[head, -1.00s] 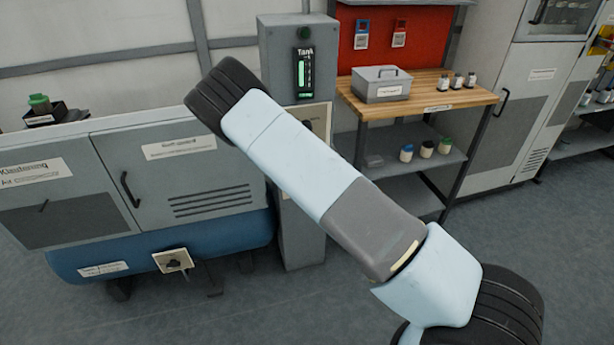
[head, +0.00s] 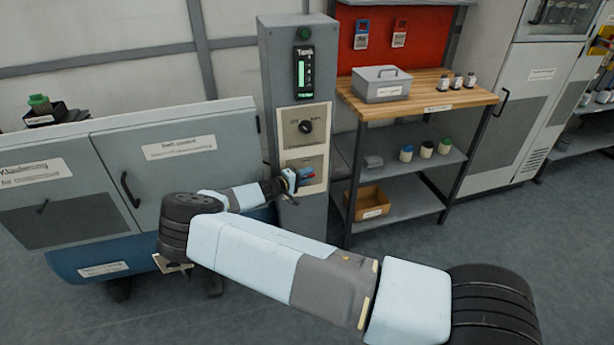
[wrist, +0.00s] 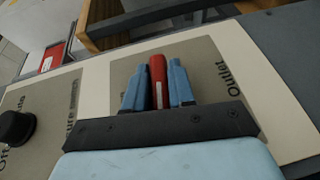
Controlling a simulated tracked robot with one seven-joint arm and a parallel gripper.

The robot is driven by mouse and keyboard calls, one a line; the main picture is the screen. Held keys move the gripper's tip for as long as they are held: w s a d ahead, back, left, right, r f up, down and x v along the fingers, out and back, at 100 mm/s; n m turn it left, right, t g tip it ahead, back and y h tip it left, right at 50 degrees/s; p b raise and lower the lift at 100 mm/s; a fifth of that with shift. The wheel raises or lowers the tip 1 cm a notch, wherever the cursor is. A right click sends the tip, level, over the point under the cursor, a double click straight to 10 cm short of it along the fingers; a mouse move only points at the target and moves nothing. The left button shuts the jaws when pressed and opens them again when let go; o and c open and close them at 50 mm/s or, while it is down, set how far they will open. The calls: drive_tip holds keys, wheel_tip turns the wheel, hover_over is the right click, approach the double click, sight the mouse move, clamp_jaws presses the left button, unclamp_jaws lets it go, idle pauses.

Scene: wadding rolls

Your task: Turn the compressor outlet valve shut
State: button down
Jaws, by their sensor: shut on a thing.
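The outlet valve has a red handle (wrist: 158,82) on a beige plate marked "Outlet" (wrist: 222,62). In the head view my gripper (head: 291,180) reaches the column from the left. The handle's base and pivot are hidden behind the fingers, so I cannot tell its exact turn.
A black knob (head: 305,127) sits on the plate above the valve. A tank gauge (head: 304,72) is higher on the column. A workbench (head: 440,95) with a grey box (head: 381,83) stands to the right. A grey cabinet (head: 165,165) is on the left. Floor is free in front.

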drive_tip(key=shift+s+a+f+t+h, duration=0.15)
drive_tip(key=shift+f+t+h, duration=0.1)
drive_tip(key=shift+t+h, duration=0.15)
drive_tip(key=shift+n, duration=0.3)
drive_tip(key=c, duration=1.3)
unclamp_jaws()
drive_tip(key=shift+o, duration=1.3)
drive_tip(key=shift+r, duration=0.1)
drive_tip(key=v, duration=1.3)
drive_tip(key=shift+s+a+f, duration=0.15)
drive_tip(key=shift+a+f, duration=0.15)
